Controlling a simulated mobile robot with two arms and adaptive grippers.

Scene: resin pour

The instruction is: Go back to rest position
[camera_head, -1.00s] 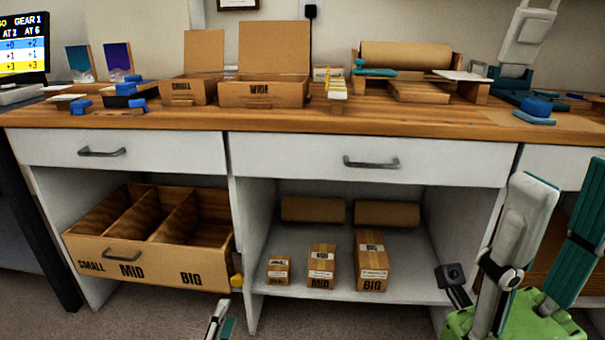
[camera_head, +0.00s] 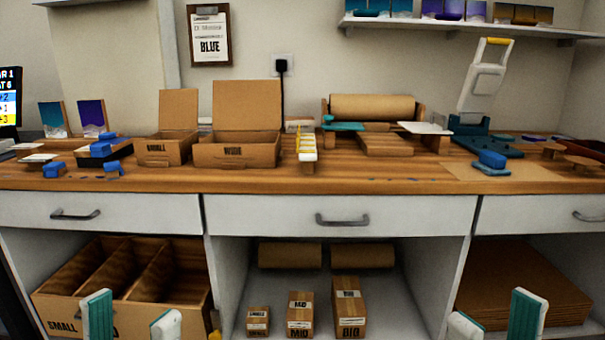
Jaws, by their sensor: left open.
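My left gripper (camera_head: 132,318) shows at the bottom left of the head view, in front of the wooden divided drawer (camera_head: 52,300). Its two teal and white fingertips are apart with nothing between them. My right gripper (camera_head: 496,318) shows at the bottom right, in front of the right cupboard with its stack of brown sheets (camera_head: 525,280). Its fingertips are also apart and empty. Both grippers are below the worktop and at about the same height. The rest of both arms is out of view.
The wooden worktop (camera_head: 330,185) bears a SMALL box (camera_head: 165,150), a WIDE box (camera_head: 235,155), a paper roll (camera_head: 375,107) and a white lever press (camera_head: 484,80). Several labelled cartons (camera_head: 349,305) stand in the middle cupboard. A shelf (camera_head: 470,28) is above.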

